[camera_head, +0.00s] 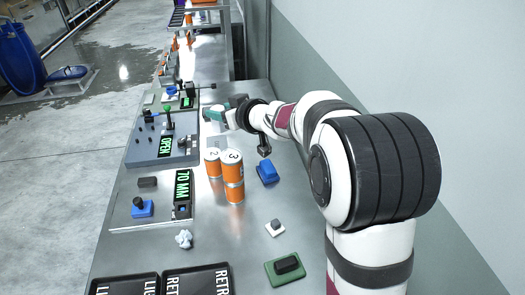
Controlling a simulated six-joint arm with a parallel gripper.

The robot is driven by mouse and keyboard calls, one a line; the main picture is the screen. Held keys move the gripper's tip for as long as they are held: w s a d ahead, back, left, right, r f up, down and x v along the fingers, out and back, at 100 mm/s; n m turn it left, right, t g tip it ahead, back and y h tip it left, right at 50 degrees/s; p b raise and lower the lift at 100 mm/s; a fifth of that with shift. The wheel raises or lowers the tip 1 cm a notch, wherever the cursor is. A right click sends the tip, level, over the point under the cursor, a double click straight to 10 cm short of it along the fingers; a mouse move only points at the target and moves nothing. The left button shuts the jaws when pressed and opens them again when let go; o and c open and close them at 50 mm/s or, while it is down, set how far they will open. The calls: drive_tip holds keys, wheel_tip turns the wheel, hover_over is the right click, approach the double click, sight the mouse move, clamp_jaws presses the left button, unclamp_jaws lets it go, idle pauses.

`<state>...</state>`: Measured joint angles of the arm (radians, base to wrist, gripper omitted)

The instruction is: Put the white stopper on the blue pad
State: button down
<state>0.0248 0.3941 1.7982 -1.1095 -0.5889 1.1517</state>
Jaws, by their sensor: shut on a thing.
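My gripper (214,115) is at the far end of my arm, over the back part of the bench near the grey panel. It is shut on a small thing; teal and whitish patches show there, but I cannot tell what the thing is. A small white piece with a dark knob (275,228) stands on the bench at the front, apart from my gripper; I cannot tell if it is the white stopper. A blue piece with a dark knob (142,209) sits on a light plate at the left. A blue block (267,171) lies right of the orange cans. I cannot tell which is the blue pad.
A grey panel with an OPEN display (165,147) is behind left; a 70 MM display (182,190) is nearer. A wall bounds the right.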

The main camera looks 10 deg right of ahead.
drive_tip(key=w+d+m+t+h, duration=0.1)
drive_tip(key=w+d+m+h, duration=0.3)
drive_tip(key=d, duration=1)
drive_tip(key=n+y, duration=0.1)
hover_over(270, 169)
wheel_tip(270, 169, down, 21)
drive_tip(key=shift+f, duration=0.15)
drive_tip(key=shift+f, duration=0.1)
drive_tip(key=shift+c, duration=1.7)
unclamp_jaws()
